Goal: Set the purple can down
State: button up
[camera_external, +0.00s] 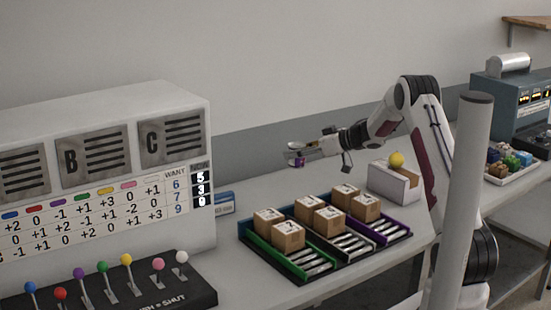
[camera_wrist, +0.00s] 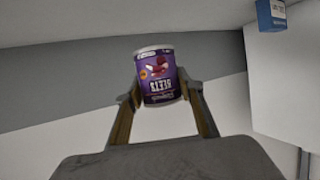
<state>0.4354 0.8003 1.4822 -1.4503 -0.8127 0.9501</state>
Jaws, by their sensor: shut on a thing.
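The purple can (camera_wrist: 160,78) is between the two fingers of my gripper (camera_wrist: 161,92) in the wrist view, its label upside down in that picture. My gripper is shut on it. In the external view the can (camera_external: 297,161) shows small at the end of my gripper (camera_external: 298,150), held in the air above the bench, behind the divided tray. Nothing is seen touching the can from below.
A divided tray (camera_external: 300,278) with green, white and purple lanes holds several cardboard boxes. A white box (camera_external: 394,184) with a yellow ball stands right of it. A blue box (camera_external: 222,203) sits by the lettered panel (camera_external: 105,165). Coloured levers (camera_external: 105,268) stand front left.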

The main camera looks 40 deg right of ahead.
jog(key=s+a+r+n+g+y, duration=0.1)
jog(key=s+a+n+g+y, duration=0.2)
jog(key=a+n+g, duration=0.1)
jog(key=s+a+r+n+g+y, duration=0.1)
jog(key=s+a+n+g+y, duration=0.3)
jog(key=a, duration=0.5)
jog(key=shift+s+r+n+g, duration=0.15)
jog(key=shift+s+n+g, duration=0.2)
jog(key=shift+n, duration=0.75)
jog(key=shift+w, duration=0.15)
jog(key=shift+f, duration=3.15)
jog(key=shift+f, duration=0.1)
jog(key=shift+f, duration=1.75)
jog(key=shift+f, duration=0.15)
